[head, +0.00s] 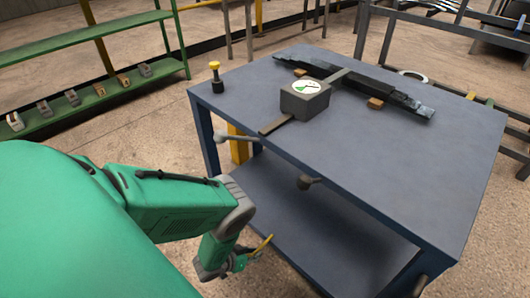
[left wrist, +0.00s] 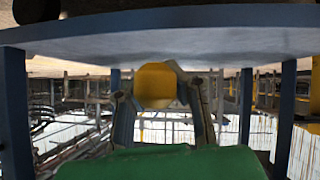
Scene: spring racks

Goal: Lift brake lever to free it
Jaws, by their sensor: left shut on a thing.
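My left gripper (head: 243,262) is low at the front left of the blue-grey table, beside its lower shelf. In the left wrist view, its two fingers (left wrist: 157,96) stand on either side of a rounded yellow grip (left wrist: 155,80), which I take to be the brake lever's handle. The gripper is shut on it. The grip lies below the underside of the tabletop. A thin yellow piece (head: 262,246) shows by the gripper in the head view. The rest of the lever and its pivot are hidden. My right gripper is not in view.
A green rack (head: 110,95) stands at left. Bare floor lies between.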

